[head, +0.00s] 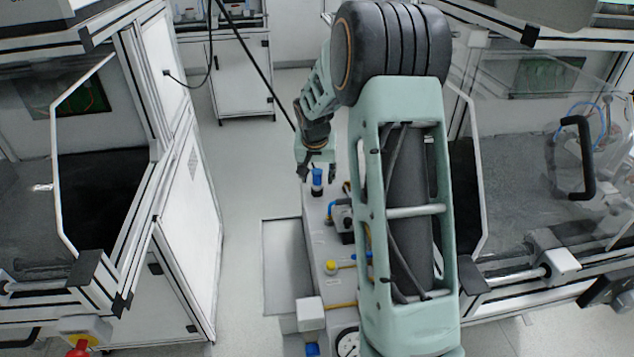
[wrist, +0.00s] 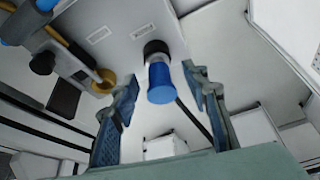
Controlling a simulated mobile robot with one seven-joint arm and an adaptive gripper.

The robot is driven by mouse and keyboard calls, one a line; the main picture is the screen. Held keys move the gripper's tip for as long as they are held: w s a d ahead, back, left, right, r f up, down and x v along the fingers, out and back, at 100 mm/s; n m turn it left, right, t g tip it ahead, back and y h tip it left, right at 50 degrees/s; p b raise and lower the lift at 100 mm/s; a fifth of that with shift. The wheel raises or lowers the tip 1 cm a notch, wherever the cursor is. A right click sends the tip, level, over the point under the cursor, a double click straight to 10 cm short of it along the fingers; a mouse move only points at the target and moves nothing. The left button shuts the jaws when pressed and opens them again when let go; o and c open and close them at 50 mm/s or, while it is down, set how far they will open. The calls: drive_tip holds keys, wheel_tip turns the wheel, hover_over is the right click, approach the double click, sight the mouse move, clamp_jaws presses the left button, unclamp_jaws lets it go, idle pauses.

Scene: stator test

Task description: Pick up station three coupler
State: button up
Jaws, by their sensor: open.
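A blue cylindrical coupler (wrist: 160,82) with a black collar stands on the pale top plate of a narrow bench. No station number can be read, so I cannot tell for certain that it is station three's. My gripper (wrist: 160,79) is open, with one blue-grey finger on each side of the coupler and a visible gap on both sides. In the head view the coupler (head: 317,181) is at the far end of the bench, directly below my gripper (head: 318,172). Whether the fingertips reach down to its level is unclear.
The bench top (head: 318,235) also carries a black and grey valve (head: 342,216), a yellow knob (head: 331,267) and a gauge (head: 348,343). A yellow fitting (wrist: 103,81) sits left of the left finger. Enclosed machines stand both sides; floor (head: 245,180) is clear left of the bench.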

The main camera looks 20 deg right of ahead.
drive_tip(key=shift+w+d+f, duration=0.1)
drive_tip(key=shift+w+f, duration=0.15)
drive_tip(key=shift+f, duration=0.3)
clamp_jaws()
drive_tip(key=shift+r, duration=0.15)
